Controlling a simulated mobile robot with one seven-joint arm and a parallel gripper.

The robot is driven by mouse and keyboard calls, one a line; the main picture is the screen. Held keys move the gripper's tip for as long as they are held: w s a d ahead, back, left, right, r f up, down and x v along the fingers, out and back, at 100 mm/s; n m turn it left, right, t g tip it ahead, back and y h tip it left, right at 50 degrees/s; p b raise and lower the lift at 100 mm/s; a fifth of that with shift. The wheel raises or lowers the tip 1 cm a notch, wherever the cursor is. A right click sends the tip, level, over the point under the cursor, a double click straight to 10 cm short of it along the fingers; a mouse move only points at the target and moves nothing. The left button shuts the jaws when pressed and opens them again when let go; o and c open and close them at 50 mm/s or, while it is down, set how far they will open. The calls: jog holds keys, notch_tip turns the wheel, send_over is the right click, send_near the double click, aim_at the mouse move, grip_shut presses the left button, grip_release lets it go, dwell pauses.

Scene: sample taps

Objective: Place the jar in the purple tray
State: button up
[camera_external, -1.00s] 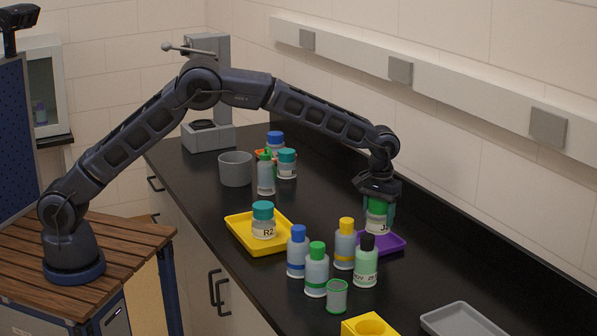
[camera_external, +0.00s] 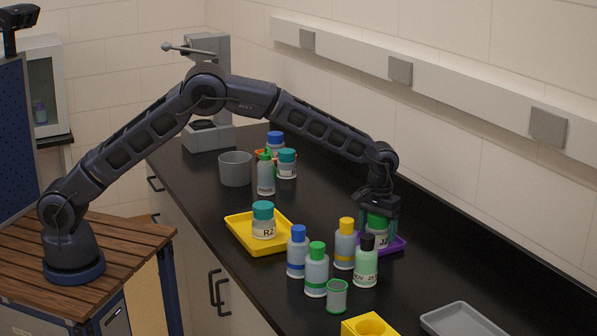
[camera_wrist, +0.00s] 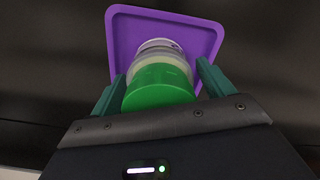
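The jar (camera_external: 378,234) has a green lid and a pale body with a label marked J. It stands upright in the purple tray (camera_external: 400,245), on the right side of the black bench. In the wrist view the green-lidded jar (camera_wrist: 160,85) is over the middle of the purple tray (camera_wrist: 123,40). My gripper (camera_external: 379,228) points down over the jar, one teal finger on each side. In the wrist view my gripper's fingers (camera_wrist: 161,72) look slightly apart from the jar, with narrow gaps. The jar's base is partly hidden by nearby bottles and its lid.
Several capped bottles (camera_external: 316,270) stand close in front of the purple tray. A yellow tray (camera_external: 244,238) with a teal-lidded jar (camera_external: 263,220) is to the left. A grey tray (camera_external: 460,320) and yellow block (camera_external: 368,326) are at the front. Bench behind the purple tray is clear.

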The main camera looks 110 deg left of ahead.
jog(key=shift+r, duration=0.1)
notch_tip(320, 180, up, 12)
jog(key=shift+r, duration=0.15)
dwell(0.6)
jog(key=s+d+r+m+t, duration=0.2)
jog(key=s+d+r+m, duration=0.2)
jog(key=s+d+r, duration=1.3)
jog(key=s+d+r+m, duration=0.2)
jog(key=s+d+r, duration=0.15)
jog(key=s, duration=0.45)
jog(key=s+d+r+m, duration=0.2)
jog(key=s+d, duration=0.3)
jog(key=s, duration=0.3)
jog(key=s+d+f+m+t, duration=0.1)
jog(key=s+d+f+m, duration=0.1)
jog(key=s, duration=0.6)
jog(key=s+d+f+m, duration=0.1)
jog(key=s+d+f, duration=0.2)
jog(key=s, duration=0.6)
jog(key=s+d+f+m+t, duration=0.1)
jog(key=s+d+f+m, duration=0.1)
jog(key=s, duration=0.6)
jog(key=shift+s+d+f+m+t, duration=0.3)
jog(key=shift+d+f, duration=0.35)
jog(key=shift+f, duration=0.1)
